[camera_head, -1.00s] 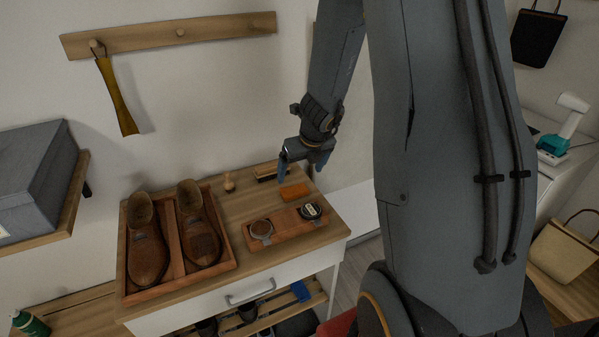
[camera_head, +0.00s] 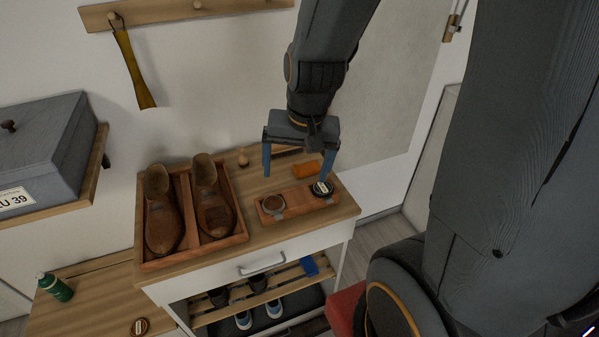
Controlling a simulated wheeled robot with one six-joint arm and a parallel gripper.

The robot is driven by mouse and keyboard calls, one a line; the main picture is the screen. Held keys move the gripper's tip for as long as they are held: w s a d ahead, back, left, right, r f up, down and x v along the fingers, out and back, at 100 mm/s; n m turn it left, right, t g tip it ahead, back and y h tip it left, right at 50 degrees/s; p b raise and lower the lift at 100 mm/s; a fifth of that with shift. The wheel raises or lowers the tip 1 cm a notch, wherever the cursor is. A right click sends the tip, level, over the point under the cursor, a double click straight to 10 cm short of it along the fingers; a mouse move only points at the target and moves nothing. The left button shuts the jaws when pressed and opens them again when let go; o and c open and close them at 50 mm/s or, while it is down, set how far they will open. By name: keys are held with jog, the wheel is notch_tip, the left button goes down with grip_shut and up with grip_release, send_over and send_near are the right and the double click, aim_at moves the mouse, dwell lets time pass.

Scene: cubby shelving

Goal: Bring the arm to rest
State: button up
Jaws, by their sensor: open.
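My gripper (camera_head: 297,172) hangs above the right part of the cabinet top (camera_head: 222,257), its two blue-grey fingers spread and nothing between them. It points down, in front of an orange block (camera_head: 308,169) and a brush (camera_head: 285,151), partly covering the brush. A wooden holder (camera_head: 300,204) with two round tins lies just below the fingertips in the picture. The brown tin (camera_head: 273,204) is at the holder's left. I cannot tell the exact height of the fingers above these.
A wooden tray (camera_head: 147,264) with two brown shoes (camera_head: 163,222) stands left on the cabinet. A small wooden knob-like item (camera_head: 243,158) stands behind. A grey box (camera_head: 45,150) sits on a left shelf. A yellow shoehorn (camera_head: 132,70) hangs from the peg rail (camera_head: 165,12).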

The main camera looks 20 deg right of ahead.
jog(key=n, duration=0.1)
jog(key=s+n, duration=0.1)
jog(key=n, duration=0.1)
jog(key=s+n, duration=0.1)
jog(key=shift+s+a+r+n, duration=0.1)
jog(key=shift+s+r+n, duration=0.2)
jog(key=shift+n, duration=0.1)
jog(key=shift+f, duration=0.1)
notch_tip(320, 180, down, 7)
jog(key=g+b, duration=0.1)
jog(key=b, duration=0.5)
jog(key=shift+f, duration=0.15)
